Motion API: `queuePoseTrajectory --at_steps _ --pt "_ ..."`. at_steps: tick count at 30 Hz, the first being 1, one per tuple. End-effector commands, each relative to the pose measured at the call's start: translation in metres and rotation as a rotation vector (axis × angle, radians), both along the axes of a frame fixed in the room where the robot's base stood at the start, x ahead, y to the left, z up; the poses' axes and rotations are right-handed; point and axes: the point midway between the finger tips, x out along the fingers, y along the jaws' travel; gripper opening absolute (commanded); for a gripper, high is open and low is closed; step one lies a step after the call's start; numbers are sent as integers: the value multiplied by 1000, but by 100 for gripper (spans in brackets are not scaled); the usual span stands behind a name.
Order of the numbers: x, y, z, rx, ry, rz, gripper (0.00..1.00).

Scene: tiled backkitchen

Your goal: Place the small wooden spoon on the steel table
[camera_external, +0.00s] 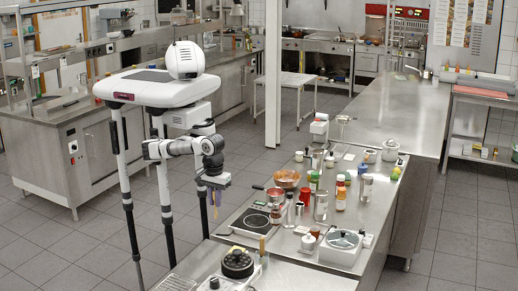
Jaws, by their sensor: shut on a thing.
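My gripper (215,187) points down beside the left edge of the crowded steel counter, at the end of my raised arm. It is shut on a thin, yellowish-brown thing that hangs below it, which looks like the small wooden spoon (217,197). The spoon is very small in view and its exact shape cannot be told. A second small steel table (287,79) stands farther back behind a white post. Which one the task names cannot be told.
A long bare counter (400,110) lies behind. Tiled floor is open at left.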

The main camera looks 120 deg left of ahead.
Motion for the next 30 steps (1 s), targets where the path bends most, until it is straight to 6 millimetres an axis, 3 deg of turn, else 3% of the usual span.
queuePoseTrajectory --at_steps 1,3,9,17,24,30 --pt "0 0 -25 2 0 1 0" --pt "0 0 -43 1 0 1 0" --pt "0 0 -81 0 -1 1 0" --pt "0 0 -98 0 0 1 0" --pt "0 0 -133 0 0 2 0" --pt "0 0 -131 -1 0 2 0"
